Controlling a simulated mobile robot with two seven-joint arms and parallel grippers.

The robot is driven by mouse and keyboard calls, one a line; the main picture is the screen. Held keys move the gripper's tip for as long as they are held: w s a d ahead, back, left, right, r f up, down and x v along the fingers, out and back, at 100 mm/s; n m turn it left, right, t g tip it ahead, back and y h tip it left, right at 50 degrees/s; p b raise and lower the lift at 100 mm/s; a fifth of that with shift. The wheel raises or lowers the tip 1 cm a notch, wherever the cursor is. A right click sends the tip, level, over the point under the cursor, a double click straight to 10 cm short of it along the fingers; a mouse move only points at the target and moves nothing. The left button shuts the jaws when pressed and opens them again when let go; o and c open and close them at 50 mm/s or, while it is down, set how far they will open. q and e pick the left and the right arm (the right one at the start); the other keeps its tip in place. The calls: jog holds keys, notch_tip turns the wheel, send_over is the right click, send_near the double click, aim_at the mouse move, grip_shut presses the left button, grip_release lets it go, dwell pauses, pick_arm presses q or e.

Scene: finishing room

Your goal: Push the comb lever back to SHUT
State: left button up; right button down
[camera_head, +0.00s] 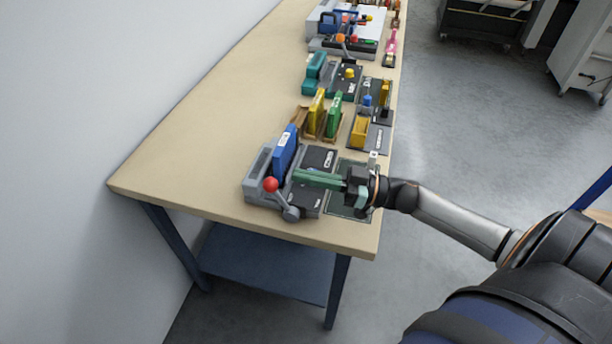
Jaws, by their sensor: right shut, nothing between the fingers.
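The comb lever is a grey arm with a red ball knob (271,185) at the near end of a grey machine (256,172) on the table. Its pivot is the round grey hub (291,213), and the arm leans up and to the left from there. A blue book-like block (285,154) stands upright in the machine. My right gripper (297,176) has its green fingers shut and empty over the machine, pointing left, a little right of the red knob. I cannot tell whether it touches anything. Any SHUT marking is too small to read. My left gripper is not in view.
Behind the machine stand yellow and green upright blocks (334,115) in a wooden rack, a teal device (315,73) and a pale machine (325,22). The left side of the wooden table (220,110) is clear. Grey cabinets stand across the floor.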

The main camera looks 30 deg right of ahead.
jog(key=b+v, duration=0.1)
jog(key=v, duration=0.9)
jog(key=shift+b, duration=0.35)
jog(key=shift+s+d+r, duration=0.1)
jog(key=shift+d, duration=0.1)
